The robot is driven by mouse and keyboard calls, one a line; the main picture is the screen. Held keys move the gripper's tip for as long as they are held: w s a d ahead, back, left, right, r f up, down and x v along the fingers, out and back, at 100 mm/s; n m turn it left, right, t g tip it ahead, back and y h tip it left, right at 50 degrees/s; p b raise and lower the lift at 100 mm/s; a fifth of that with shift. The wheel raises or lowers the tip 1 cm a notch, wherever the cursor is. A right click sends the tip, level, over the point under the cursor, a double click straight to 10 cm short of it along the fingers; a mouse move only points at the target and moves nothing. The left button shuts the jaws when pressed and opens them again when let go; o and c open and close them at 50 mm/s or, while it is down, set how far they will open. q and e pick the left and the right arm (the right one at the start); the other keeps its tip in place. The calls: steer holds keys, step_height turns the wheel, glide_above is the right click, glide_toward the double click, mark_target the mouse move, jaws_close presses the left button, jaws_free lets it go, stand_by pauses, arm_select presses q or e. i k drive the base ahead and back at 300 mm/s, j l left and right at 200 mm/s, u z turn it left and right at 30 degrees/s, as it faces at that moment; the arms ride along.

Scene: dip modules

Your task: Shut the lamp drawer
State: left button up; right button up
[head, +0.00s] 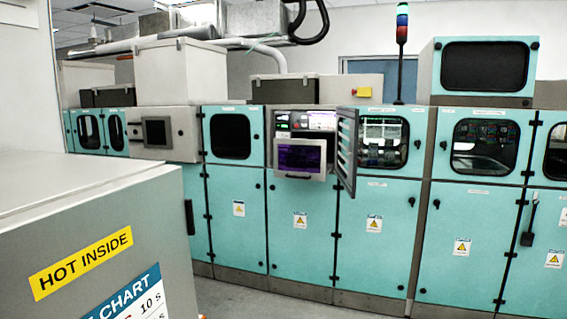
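I cannot pick out a lamp drawer with certainty in the head view. A grey cabinet (110,225) stands close at the left, with a yellow "HOT INSIDE" label (82,262) and a partly cut-off chart sign (130,300) on its face. No open drawer shows on the part of it in view, and its lower part is cut off by the frame. Neither of my grippers is in view.
A row of teal machine cabinets (380,235) runs along the back. A narrow hinged panel (346,150) stands open beside a purple screen (299,158). A signal tower (402,30) rises above the row. Grey floor (245,297) shows clear between the near cabinet and the row.

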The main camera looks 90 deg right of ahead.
mark_target(314, 171)
steer(key=z, duration=1.95)
steer(key=i+l, duration=0.05)
